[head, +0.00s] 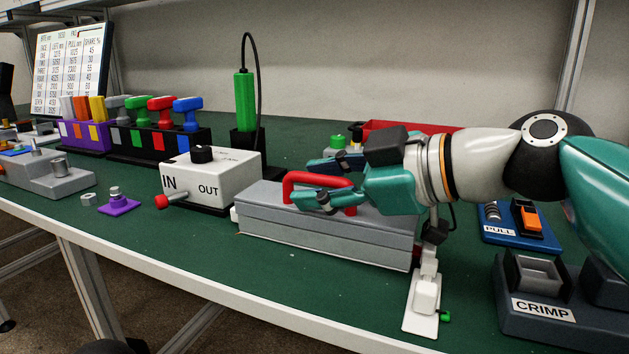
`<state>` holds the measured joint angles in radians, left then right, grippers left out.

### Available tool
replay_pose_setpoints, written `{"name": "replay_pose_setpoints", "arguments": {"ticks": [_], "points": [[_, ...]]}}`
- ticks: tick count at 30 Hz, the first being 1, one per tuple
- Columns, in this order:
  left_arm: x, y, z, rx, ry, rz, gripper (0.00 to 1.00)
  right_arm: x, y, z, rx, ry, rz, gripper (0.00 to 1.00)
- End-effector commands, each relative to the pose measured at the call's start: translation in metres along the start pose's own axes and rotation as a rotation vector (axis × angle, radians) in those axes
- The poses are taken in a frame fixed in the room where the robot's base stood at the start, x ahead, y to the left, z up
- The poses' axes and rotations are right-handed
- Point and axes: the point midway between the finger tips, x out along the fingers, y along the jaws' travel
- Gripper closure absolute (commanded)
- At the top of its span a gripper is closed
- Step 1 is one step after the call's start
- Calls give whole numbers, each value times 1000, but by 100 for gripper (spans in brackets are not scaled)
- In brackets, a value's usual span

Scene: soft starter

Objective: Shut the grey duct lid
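The grey duct (320,243) is a long box near the front edge of the green bench. Its grey lid (262,197) lies along the top, with a thin seam visible on the front side; I cannot tell whether it is fully seated. A red handle (300,176) stands up from the lid. My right gripper (318,181) comes in from the right at the handle, one finger behind it and one in front. The fingers look spread apart, with part of the handle between them. The gripper hides the lid's far right part. My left gripper is not in view.
A white IN/OUT box (225,180) stands left of the duct. A green tool (245,100) on a cable and a red bin (405,128) are behind. A white bracket (424,305), the CRIMP block (545,308) and the PULL block (515,228) are at right.

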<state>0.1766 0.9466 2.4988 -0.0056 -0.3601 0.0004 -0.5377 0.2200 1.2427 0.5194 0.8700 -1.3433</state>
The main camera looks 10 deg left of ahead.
Motion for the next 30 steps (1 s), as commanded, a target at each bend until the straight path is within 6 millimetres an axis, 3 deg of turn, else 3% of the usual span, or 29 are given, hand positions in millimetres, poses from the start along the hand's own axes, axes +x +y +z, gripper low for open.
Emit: {"name": "replay_pose_setpoints", "arguments": {"ticks": [7,11,24,30], "points": [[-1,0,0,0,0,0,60,-2,0,-2,-2,4,1,61],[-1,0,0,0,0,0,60,-13,1,-2,-2,5,3,61],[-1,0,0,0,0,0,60,-94,1,0,0,2,3,61],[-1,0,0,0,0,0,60,-115,1,1,0,1,1,61]]}}
